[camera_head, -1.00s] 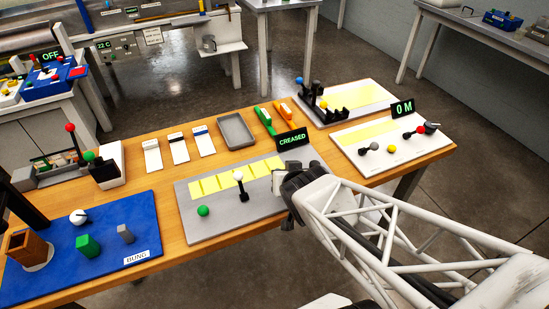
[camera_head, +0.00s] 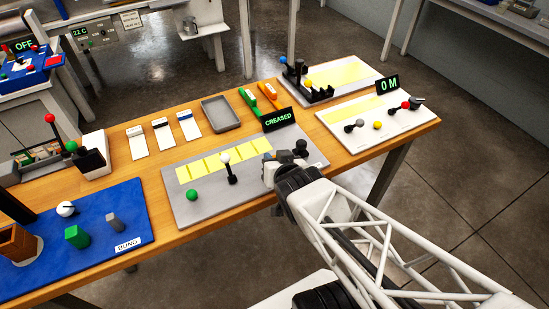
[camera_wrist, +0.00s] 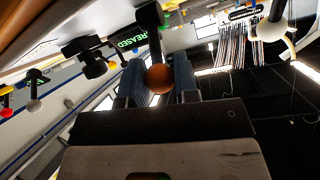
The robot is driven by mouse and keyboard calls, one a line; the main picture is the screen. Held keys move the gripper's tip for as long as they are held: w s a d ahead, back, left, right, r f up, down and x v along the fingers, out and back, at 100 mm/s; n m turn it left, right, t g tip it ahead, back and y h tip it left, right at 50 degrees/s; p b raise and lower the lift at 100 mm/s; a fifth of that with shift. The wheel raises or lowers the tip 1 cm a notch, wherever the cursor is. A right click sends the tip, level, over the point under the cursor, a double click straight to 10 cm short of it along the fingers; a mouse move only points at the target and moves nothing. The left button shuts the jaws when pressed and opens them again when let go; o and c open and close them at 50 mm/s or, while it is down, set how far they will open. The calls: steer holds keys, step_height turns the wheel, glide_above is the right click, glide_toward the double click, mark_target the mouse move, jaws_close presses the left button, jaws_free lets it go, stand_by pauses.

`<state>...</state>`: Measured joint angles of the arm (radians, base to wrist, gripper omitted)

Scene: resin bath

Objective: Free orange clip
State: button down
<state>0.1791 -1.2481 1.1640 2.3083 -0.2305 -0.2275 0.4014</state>
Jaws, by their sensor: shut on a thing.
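An orange piece with a pale strip (camera_head: 268,92), which looks like the orange clip, lies at the back of the wooden table, right of a similar green one (camera_head: 249,99). My gripper (camera_head: 272,172) is at the front right part of the grey board (camera_head: 205,205), well apart from the orange piece. In the wrist view my gripper (camera_wrist: 156,88) is shut on an orange-brown ball (camera_wrist: 159,78), which sits between its blue-grey fingers. A dark post (camera_wrist: 150,20) shows beyond the ball. The ball is hidden in the head view.
The grey board bears a green knob (camera_head: 192,195), a white-topped lever (camera_head: 226,159), a black knob (camera_head: 300,148) beside my gripper and a "CREASED" sign (camera_head: 279,119). A grey tray (camera_head: 222,114) lies behind it. A white board (camera_head: 350,146) with knobs is at right.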

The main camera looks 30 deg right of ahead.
steer(key=shift+s+f+t, duration=0.15)
steer(key=shift+s+t, duration=0.05)
steer(key=shift+t, duration=0.1)
stand_by(0.6)
steer(key=c, duration=0.9)
jaws_free()
steer(key=shift+o, duration=0.2)
steer(key=shift+s, duration=0.1)
steer(key=v, duration=0.7)
steer(key=shift+s, duration=0.25)
